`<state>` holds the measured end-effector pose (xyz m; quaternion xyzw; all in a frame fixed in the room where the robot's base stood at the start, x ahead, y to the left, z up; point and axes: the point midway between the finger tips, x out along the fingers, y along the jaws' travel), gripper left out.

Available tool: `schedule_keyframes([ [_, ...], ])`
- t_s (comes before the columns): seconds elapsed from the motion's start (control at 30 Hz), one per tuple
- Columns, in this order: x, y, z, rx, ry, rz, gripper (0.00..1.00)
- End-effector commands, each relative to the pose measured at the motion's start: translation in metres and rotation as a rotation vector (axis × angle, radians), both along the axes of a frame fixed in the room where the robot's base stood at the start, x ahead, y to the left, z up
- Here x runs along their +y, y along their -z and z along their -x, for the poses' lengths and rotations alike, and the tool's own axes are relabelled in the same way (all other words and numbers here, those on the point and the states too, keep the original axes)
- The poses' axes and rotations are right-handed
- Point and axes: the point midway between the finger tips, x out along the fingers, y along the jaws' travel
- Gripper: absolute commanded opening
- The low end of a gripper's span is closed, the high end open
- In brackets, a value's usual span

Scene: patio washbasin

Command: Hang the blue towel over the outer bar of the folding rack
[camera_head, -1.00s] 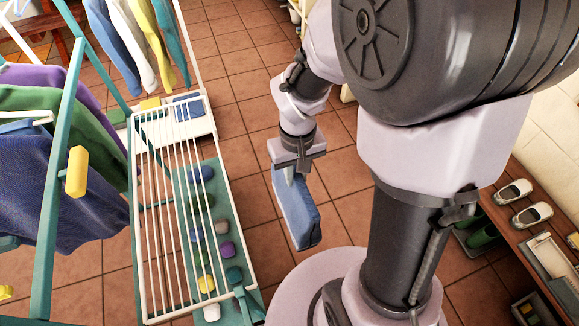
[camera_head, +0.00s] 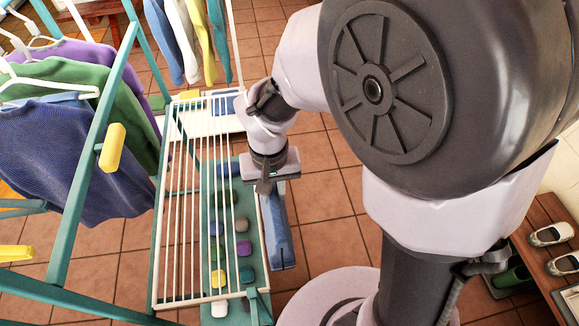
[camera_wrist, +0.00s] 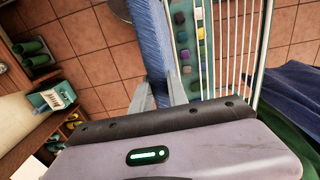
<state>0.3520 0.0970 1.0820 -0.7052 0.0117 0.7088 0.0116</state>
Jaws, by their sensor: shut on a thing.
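The blue towel (camera_head: 278,232) hangs folded from my gripper (camera_head: 265,186), beside the right side of the folding rack. In the wrist view the towel (camera_wrist: 151,42) runs up from between the two fingers (camera_wrist: 161,94), which are shut on it. The rack has a panel of thin white bars (camera_head: 193,200); its outer bar (camera_head: 236,215) is the long white one on the right, nearest the towel. In the wrist view the bars (camera_wrist: 235,50) lie to the right of the towel. I cannot tell the towel's exact height against the bar.
A green mat (camera_head: 222,262) with several coloured lumps lies under the rack. Clothes (camera_head: 80,160) hang on a teal frame (camera_head: 95,140) at left. A shelf with shoes (camera_head: 550,235) stands at right.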

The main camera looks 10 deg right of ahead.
Motion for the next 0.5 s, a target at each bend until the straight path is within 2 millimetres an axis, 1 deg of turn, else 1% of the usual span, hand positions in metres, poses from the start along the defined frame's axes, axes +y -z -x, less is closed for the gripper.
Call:
schedule_keyframes([
  [0.1, 0.0039, -0.0001, -0.0003, -0.001, 0.0, 0.0, 0.0],
  [0.37, 0.004, -0.0003, -0.0004, -0.001, 0.0, 0.0, 0.0],
  [0.5, 0.0099, -0.0002, -0.0008, -0.001, -0.001, 0.0, 0.0],
])
